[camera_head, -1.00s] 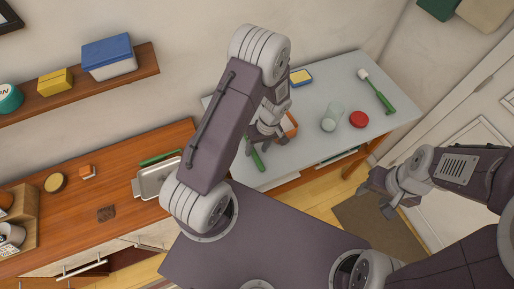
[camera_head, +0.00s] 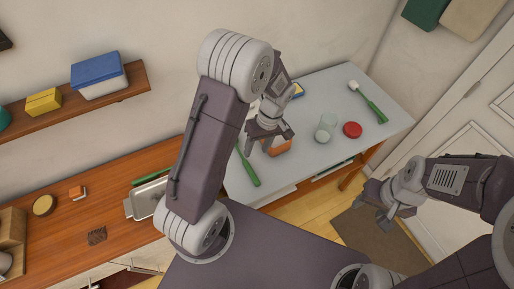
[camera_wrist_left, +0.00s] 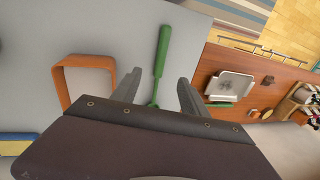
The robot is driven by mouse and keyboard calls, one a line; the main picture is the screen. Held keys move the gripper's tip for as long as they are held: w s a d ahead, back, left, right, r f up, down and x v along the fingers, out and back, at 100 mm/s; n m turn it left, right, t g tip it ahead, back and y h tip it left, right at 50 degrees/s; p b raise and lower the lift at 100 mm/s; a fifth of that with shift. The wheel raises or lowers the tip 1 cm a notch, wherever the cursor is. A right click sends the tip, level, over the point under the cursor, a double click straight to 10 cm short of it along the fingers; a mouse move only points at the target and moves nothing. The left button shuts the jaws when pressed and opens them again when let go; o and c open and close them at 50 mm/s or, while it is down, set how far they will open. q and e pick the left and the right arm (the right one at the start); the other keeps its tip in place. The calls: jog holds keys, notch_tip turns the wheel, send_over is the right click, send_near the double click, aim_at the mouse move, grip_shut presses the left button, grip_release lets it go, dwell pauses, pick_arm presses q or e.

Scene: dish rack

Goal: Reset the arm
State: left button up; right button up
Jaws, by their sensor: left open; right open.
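My left arm comes up from the lower middle of the head view and bends down over the grey-white table (camera_head: 310,100). My left gripper (camera_head: 258,147) hangs above that table, open and empty. In the left wrist view its two fingers (camera_wrist_left: 155,92) stand apart, with a green-handled tool (camera_wrist_left: 162,55) showing below and between them. That tool also shows in the head view (camera_head: 248,168), left of the gripper. An orange rack-like frame (camera_head: 279,147) is partly hidden by the gripper. My right gripper (camera_head: 382,210) is open and empty above the floor mat at the right.
A metal tray (camera_head: 146,198) sits on the wooden counter (camera_head: 110,195). A wall shelf (camera_head: 75,102) holds boxes.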

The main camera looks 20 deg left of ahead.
dwell(0.3)
pick_arm(q)
jog(key=s+r+m+t+h+b, duration=0.1)
jog(key=s+m+t+h+b, duration=0.1)
jog(key=s+m, duration=0.6)
jog(key=shift+s+d+r+m+t+b, duration=0.2)
jog(key=shift+s+d+m+t+b, duration=0.15)
jog(key=shift+m+t+b, duration=0.4)
